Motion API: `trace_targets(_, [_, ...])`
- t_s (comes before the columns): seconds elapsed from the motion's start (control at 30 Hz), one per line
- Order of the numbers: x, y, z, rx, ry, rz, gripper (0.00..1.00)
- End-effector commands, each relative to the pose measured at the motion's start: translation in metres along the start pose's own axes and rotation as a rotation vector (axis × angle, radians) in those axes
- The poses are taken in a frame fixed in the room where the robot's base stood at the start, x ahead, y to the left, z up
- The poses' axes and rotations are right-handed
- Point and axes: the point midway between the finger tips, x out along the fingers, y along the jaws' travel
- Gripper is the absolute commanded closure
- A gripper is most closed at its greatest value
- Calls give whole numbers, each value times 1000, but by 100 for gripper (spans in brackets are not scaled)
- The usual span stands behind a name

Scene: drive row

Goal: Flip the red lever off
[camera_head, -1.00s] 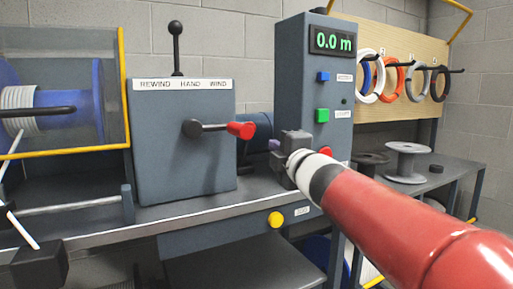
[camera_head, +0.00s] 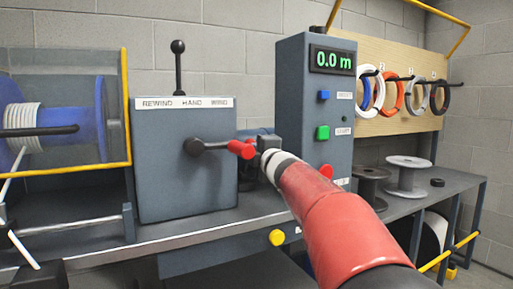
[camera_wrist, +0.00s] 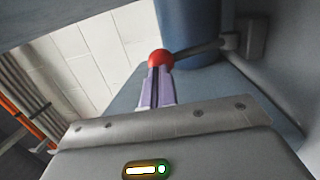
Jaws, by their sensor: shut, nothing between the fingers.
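The red lever (camera_head: 242,149) sticks out to the right from the front of the grey box labelled REWIND, HAND, WIND, on a dark arm. In the wrist view its red end (camera_wrist: 160,58) shows as a round knob on a dark rod running right to a bracket. My gripper (camera_wrist: 158,75) is shut and empty, its pale purple fingers together just at the knob. I cannot tell whether they touch it. In the head view my gripper (camera_head: 256,142) is beside the lever's red end, its fingertips hidden.
A black-knobbed lever (camera_head: 178,65) stands upright on the box. Right of it is a grey cabinet (camera_head: 305,80) with a 0.0 m display and blue, green and red buttons. A blue reel (camera_head: 75,120) sits left behind a yellow frame. A yellow knob (camera_head: 277,237) is below the bench edge.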

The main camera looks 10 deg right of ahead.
Motion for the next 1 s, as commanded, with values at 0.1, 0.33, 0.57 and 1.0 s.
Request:
trace_targets(0.1, [2, 0, 0, 0, 0, 0, 100])
trace_targets(0.33, [2, 0, 0, 0, 0, 0, 100])
trace_targets(0.57, [14, 12, -1, 0, -1, 0, 100])
trace_targets(1.0, [17, 11, -2, 1, 0, 1, 100])
